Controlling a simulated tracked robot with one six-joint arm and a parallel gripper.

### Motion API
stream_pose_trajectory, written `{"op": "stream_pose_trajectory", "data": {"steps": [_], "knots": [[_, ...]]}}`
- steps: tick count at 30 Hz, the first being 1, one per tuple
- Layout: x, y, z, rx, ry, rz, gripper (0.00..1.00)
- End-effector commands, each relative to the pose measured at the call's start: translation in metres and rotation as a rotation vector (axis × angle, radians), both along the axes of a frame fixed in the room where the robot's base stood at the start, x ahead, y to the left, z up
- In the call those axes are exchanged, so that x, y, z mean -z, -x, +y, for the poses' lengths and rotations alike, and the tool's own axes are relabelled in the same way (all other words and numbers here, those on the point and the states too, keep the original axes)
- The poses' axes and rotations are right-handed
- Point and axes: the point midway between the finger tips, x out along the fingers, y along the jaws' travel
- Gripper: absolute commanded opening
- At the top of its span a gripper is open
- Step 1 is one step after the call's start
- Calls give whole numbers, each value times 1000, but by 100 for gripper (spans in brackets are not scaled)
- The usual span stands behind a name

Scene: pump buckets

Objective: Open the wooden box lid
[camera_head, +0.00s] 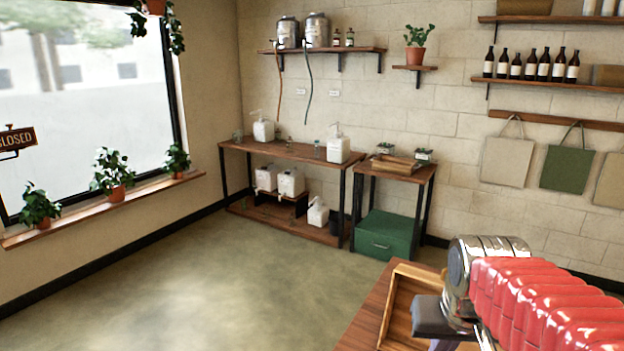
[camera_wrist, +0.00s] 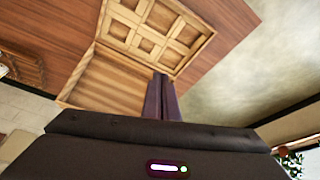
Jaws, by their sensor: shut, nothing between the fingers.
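The wooden box (camera_wrist: 112,72) stands open on a brown wooden table in the wrist view. One part has a plain striped inside. The other part (camera_wrist: 163,40), joined along one edge, is divided into several square compartments. I cannot tell for sure which part is the lid. In the head view the box (camera_head: 400,300) shows at the lower right, partly hidden by my arm. My gripper (camera_wrist: 161,78) is shut and empty. Its fingertips appear over the box near the joined edge; contact cannot be told.
The table (camera_head: 367,312) holds the box at the lower right. The floor (camera_head: 220,290) to the left is clear. By the back wall stand a bench (camera_head: 285,150) with white pump containers and a smaller table (camera_head: 395,171) above a green chest (camera_head: 385,236).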

Motion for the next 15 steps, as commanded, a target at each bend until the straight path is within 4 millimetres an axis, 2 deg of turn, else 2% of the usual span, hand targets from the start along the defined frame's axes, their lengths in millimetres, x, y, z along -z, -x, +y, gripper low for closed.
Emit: {"op": "stream_pose_trajectory", "data": {"steps": [1, 6, 15], "knots": [[3, 12, 7, -17, 0, -8, 0], [15, 46, 25, -62, -1, -30, 0], [26, 93, 51, -129, -2, -90, 0]]}}
